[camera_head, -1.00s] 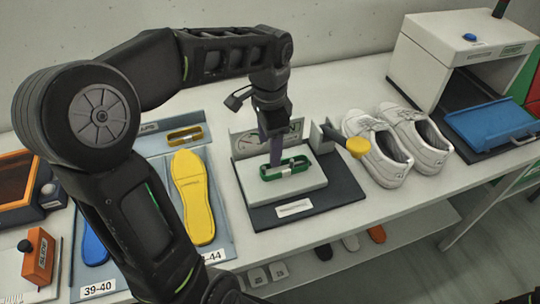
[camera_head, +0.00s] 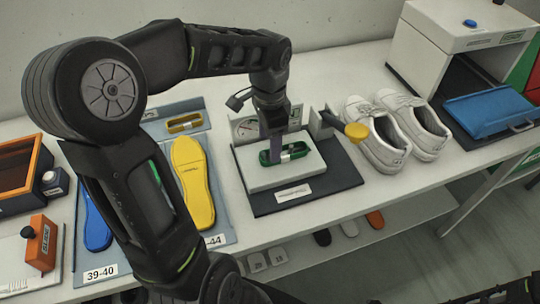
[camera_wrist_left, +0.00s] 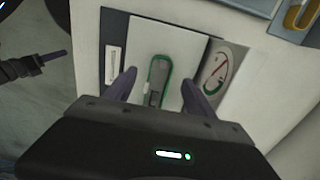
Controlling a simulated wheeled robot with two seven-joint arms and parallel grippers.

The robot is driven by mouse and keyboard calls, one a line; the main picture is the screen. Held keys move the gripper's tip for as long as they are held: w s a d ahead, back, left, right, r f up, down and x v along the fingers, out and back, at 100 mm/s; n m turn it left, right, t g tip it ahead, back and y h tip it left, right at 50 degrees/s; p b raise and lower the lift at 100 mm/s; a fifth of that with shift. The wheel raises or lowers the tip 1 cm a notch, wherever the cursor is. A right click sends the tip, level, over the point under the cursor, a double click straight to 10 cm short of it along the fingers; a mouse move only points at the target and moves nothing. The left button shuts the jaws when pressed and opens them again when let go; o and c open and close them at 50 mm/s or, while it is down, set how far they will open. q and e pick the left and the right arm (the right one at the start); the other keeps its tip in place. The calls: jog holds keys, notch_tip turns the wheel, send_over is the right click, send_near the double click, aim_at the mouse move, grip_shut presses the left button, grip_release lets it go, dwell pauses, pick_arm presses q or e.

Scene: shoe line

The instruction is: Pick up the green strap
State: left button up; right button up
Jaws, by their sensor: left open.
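The green strap (camera_head: 268,157), a loop with a pale band around it, lies on the white block of the dial fixture (camera_head: 258,178) in the head view. In the left wrist view the strap (camera_wrist_left: 163,72) lies between the two fingers of my left gripper (camera_wrist_left: 158,85), which are apart on either side of it. In the head view my left gripper (camera_head: 276,150) points down at the strap, and its finger hides part of it. I cannot tell how far the fingertips are above the block. My right gripper is not clearly in view.
A yellow-knobbed lever (camera_head: 356,131) stands right of the block, with white shoes (camera_head: 385,145) beyond. A dial (camera_head: 245,128) stands behind the block. A yellow insole (camera_head: 192,180) and a yellow strap (camera_head: 184,123) lie to the left. A machine with a blue tray (camera_head: 488,112) is at right.

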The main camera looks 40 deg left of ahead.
pick_arm(q)
notch_tip(320, 180, down, 4)
jog(key=shift+w+f+p, duration=0.1)
jog(key=shift+f+p, duration=0.1)
jog(key=shift+p, duration=0.1)
dwell(0.4)
grip_shut()
dwell(0.5)
jog(key=shift+r, duration=0.2)
notch_tip(320, 180, up, 18)
jog(key=p, duration=0.2)
dwell(0.4)
jog(key=shift+f, duration=0.15)
dwell(0.4)
